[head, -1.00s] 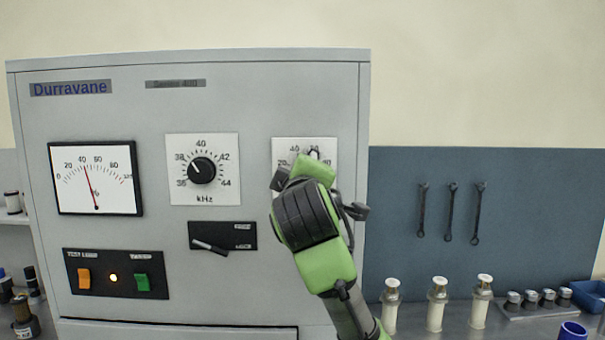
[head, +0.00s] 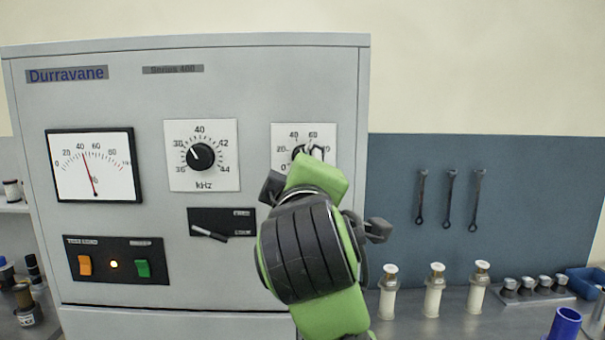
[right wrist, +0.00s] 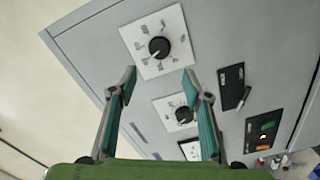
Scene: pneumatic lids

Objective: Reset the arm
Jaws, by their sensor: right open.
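My right gripper (right wrist: 165,95) is open and empty in the right wrist view, its two fingers apart with the grey cabinet beyond them. In the head view my green and black right arm rises from the bottom in front of the right part of the cabinet (head: 120,232), and its fingers are mostly hidden behind the wrist. The right-hand dial (head: 300,152) is partly covered by the wrist; a black round knob shows whole in the right wrist view (right wrist: 159,47), apart from the fingers. My left gripper is not in view.
The cabinet also bears a meter (head: 95,165), a kHz knob (head: 200,156), a lever switch (head: 210,234) and an orange rocker (head: 85,265) beside a green one (head: 143,268). White cylinders (head: 435,292), a blue cup (head: 564,324) and a blue bin (head: 588,281) stand right. Wrenches (head: 449,200) hang behind.

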